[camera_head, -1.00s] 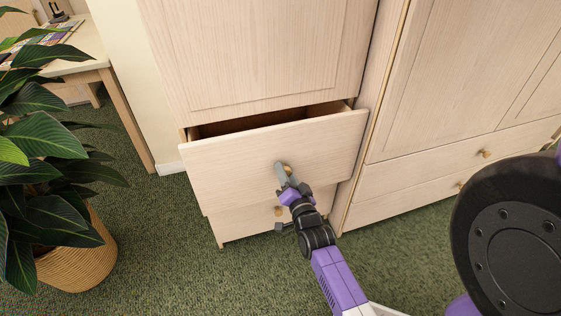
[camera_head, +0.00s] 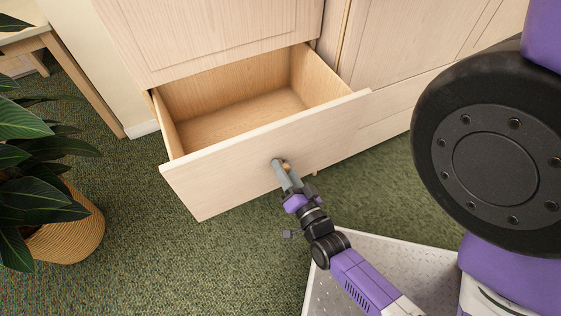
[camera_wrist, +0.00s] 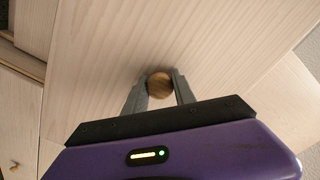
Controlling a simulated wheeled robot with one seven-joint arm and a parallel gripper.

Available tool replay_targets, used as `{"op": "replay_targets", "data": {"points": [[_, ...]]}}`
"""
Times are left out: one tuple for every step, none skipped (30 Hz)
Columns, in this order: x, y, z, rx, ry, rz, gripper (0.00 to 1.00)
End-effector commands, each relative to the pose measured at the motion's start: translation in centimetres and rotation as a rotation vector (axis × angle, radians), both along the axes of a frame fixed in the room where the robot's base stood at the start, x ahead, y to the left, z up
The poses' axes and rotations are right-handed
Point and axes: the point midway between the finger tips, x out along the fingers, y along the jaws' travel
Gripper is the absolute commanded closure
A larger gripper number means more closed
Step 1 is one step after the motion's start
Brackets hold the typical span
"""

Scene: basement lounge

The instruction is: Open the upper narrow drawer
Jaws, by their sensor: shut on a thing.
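The upper narrow drawer (camera_head: 262,152) of the pale wood cabinet is pulled well out, and its empty inside (camera_head: 240,106) shows in the head view. Its front also fills much of the wrist view (camera_wrist: 200,35). My gripper (camera_head: 281,168) is at the middle of the drawer front. In the wrist view its two grey fingers (camera_wrist: 160,92) are shut on the round wooden knob (camera_wrist: 160,84), one on each side. The knob is partly hidden by the fingers in the head view (camera_head: 286,167). The lower narrow drawer is hidden behind the open one.
A potted plant (camera_head: 66,232) in a woven basket stands at the left, apart from the drawer. A wooden table (camera_head: 80,75) is behind it. Wider drawers (camera_head: 392,108) are at the right. Green carpet (camera_head: 165,240) lies clear between the plant and drawer.

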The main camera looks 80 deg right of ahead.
Motion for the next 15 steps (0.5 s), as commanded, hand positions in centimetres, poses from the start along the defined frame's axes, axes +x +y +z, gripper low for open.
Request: {"op": "replay_targets", "data": {"points": [[-0.09, 0.03, -0.16, 0.002, 0.002, -0.001, 1.00], [-0.09, 0.03, -0.16, 0.002, 0.002, -0.001, 1.00], [-0.09, 0.02, -0.17, 0.002, 0.002, -0.001, 1.00], [-0.08, 0.01, -0.18, 0.002, 0.002, -0.001, 1.00], [-0.07, 0.02, -0.17, 0.002, 0.002, -0.001, 1.00], [-0.06, 0.01, -0.18, 0.003, 0.002, -0.001, 1.00], [-0.06, 0.01, -0.18, 0.003, 0.002, -0.001, 1.00], [-0.06, 0.01, -0.18, 0.003, 0.002, -0.001, 1.00], [-0.05, 0.01, -0.18, 0.003, 0.002, -0.001, 0.63], [-0.05, 0.01, -0.18, 0.003, 0.002, -0.001, 0.57], [-0.05, 0.01, -0.17, 0.003, 0.002, -0.001, 0.51], [-0.04, 0.00, -0.16, 0.003, 0.001, 0.000, 0.47], [-0.02, 0.01, -0.14, 0.002, 0.001, -0.001, 0.47], [-0.02, 0.01, -0.13, 0.002, 0.001, -0.001, 0.47], [-0.01, 0.00, -0.12, 0.002, 0.001, -0.001, 0.47]]}}
